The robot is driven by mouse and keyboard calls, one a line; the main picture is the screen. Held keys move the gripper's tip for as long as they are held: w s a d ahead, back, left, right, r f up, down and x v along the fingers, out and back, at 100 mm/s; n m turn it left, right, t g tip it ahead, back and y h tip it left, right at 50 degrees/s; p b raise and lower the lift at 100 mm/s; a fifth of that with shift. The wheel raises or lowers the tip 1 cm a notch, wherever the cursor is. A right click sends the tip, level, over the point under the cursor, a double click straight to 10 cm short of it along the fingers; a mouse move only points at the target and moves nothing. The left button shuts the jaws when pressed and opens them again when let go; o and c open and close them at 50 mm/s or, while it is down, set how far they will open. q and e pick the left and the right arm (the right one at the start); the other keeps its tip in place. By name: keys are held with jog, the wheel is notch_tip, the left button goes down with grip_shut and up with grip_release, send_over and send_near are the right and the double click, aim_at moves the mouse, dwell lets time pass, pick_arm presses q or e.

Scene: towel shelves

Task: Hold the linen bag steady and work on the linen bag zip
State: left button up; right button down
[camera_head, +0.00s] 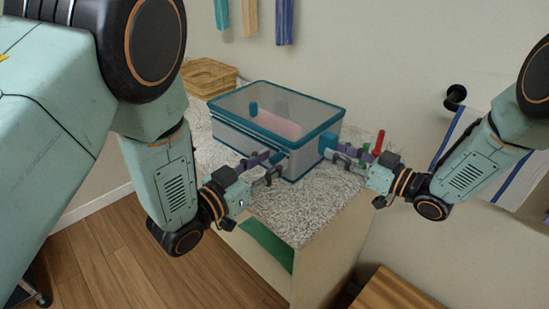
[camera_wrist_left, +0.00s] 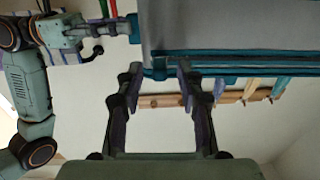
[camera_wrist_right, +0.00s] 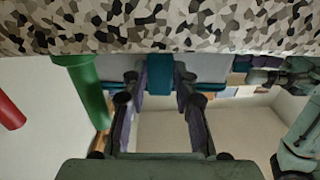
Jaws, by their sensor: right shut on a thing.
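The linen bag (camera_head: 318,134) is a box-shaped, see-through grey bag with teal edges, standing upright on a speckled counter. A pinkish thing shows inside it. Its teal zip line (camera_head: 250,135) runs along the front left side and also shows in the left wrist view (camera_wrist_left: 250,57). My left gripper (camera_wrist_left: 158,72) is open at this side, its fingers on either side of a small teal part of the zip. I cannot tell whether they touch it. My right gripper (camera_wrist_right: 160,82) is shut on the teal tab (camera_wrist_right: 160,68) at the bag's right end.
The speckled counter (camera_head: 310,208) has bare room in front of the bag. A red post (camera_head: 380,140) and a green one stand close to my right gripper. A wicker basket (camera_head: 208,75) sits behind left. A towel (camera_head: 470,125) hangs at right, and others hang on the back wall.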

pick_arm(q)
jog(key=shift+x, duration=1.05)
grip_shut()
